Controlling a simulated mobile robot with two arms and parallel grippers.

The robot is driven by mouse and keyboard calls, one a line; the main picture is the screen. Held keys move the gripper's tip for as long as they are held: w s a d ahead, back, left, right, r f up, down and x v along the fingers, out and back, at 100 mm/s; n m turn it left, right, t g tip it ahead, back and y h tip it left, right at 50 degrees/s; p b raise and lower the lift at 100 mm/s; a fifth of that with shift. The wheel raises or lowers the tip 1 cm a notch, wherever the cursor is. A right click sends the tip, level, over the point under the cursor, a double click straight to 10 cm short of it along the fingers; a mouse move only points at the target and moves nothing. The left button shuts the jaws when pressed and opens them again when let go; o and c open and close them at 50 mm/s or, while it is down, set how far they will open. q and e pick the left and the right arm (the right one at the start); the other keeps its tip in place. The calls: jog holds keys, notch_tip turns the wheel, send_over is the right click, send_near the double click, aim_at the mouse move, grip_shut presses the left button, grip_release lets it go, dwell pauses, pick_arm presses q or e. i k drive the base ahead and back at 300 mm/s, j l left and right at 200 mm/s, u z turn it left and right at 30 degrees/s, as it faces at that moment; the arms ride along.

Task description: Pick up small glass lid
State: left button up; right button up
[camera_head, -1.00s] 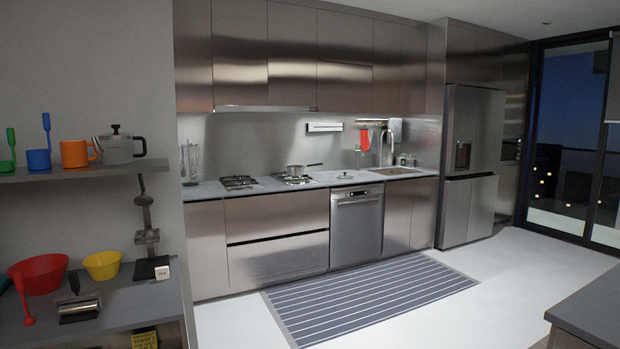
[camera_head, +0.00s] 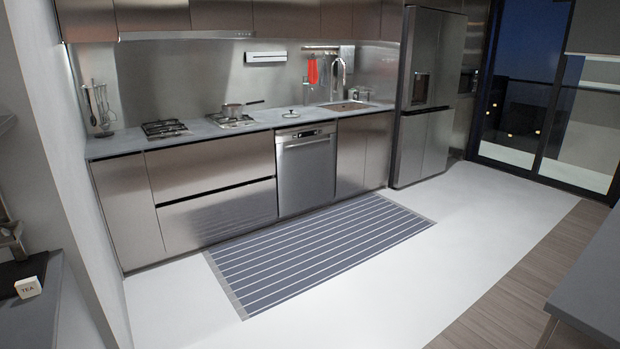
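A small round lid with a knob (camera_head: 291,114) lies on the grey counter (camera_head: 262,118), above the dishwasher, between the hob and the sink. It is small in the view, and I cannot tell whether it is glass. A small pot (camera_head: 232,110) with a long handle stands on the right burner to its left. The lid is apart from the pot. Neither of my grippers shows in the head view.
A striped runner (camera_head: 320,250) lies on the white floor before the dishwasher (camera_head: 306,168). The floor there is clear. A wall and shelf edge (camera_head: 35,290) with a tea box (camera_head: 28,287) stand at left. A grey worktop (camera_head: 590,290) juts in at right.

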aim_at(289, 115)
jog(key=i, duration=5.35)
